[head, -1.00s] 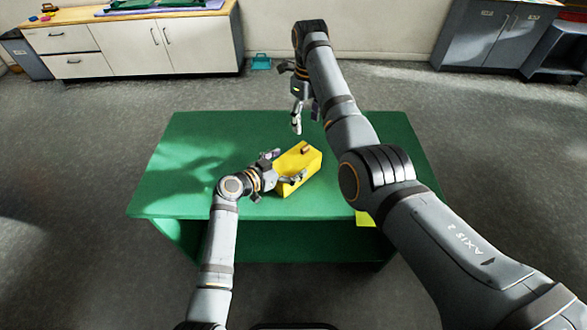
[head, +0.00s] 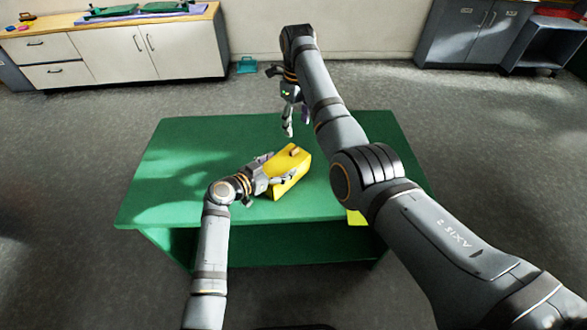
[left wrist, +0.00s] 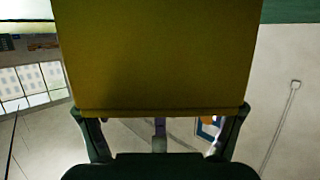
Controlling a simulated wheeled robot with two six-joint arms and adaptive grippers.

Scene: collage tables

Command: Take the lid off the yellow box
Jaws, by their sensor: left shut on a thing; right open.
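The yellow box (head: 290,172) stands on the green table with its lid (head: 290,155) on top. The lid has a small brown knob (head: 294,151). My left gripper (head: 280,169) is shut on the box, with its fingers at two sides of it. In the left wrist view the yellow box (left wrist: 155,60) fills the space between the fingers and hides much beyond. My right gripper (head: 296,122) is open and empty. It hangs, fingers down, near the far edge of the table, behind the box and apart from it.
The green table (head: 180,160) is clear on its left side. A yellow thing (head: 355,217) shows at its front right edge, partly hidden by my right arm. A white cabinet (head: 180,50) and grey cabinets (head: 465,35) stand by the back wall.

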